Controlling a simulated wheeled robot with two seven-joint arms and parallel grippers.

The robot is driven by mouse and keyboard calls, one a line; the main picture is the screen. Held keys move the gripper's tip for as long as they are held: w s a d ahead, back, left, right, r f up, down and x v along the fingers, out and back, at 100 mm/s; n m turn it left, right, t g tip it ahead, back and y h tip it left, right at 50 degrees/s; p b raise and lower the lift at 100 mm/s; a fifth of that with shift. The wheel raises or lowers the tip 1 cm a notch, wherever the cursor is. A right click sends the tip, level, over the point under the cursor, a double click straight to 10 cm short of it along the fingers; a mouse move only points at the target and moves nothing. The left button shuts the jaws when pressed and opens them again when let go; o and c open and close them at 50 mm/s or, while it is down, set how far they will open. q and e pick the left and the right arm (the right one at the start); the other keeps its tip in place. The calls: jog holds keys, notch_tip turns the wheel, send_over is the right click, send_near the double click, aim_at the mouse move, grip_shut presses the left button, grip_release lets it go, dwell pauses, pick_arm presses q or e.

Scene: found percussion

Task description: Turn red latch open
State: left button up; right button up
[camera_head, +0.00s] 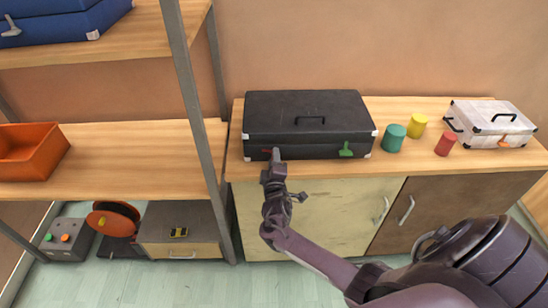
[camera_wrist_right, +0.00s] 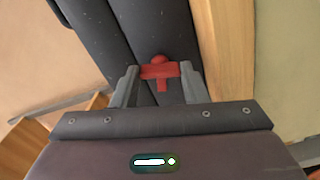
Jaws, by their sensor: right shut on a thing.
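The black case (camera_head: 308,112) lies closed on the wooden counter, its front side facing me. Its red latch (camera_head: 267,150) is at the left of the front side, and a green latch (camera_head: 345,150) is at the right. My right gripper (camera_head: 276,155) reaches up to the red latch from below. In the right wrist view, the two grey fingers of the gripper (camera_wrist_right: 158,82) are on either side of the red latch (camera_wrist_right: 160,71) and shut on it. The latch has a crossbar and a short stem. My left gripper is not in view.
Green (camera_head: 393,138), yellow (camera_head: 417,126) and red (camera_head: 445,144) cups stand right of the case. A white case (camera_head: 490,124) is at the far right. A metal shelf post (camera_head: 190,90) rises close on the left. An orange bin (camera_head: 30,152) sits on the shelf.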

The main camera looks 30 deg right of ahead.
jog(key=shift+f+n+p, duration=0.1)
jog(key=shift+n+p, duration=0.4)
jog(key=shift+n, duration=0.9)
jog(key=o, duration=1)
jog(key=v, duration=0.8)
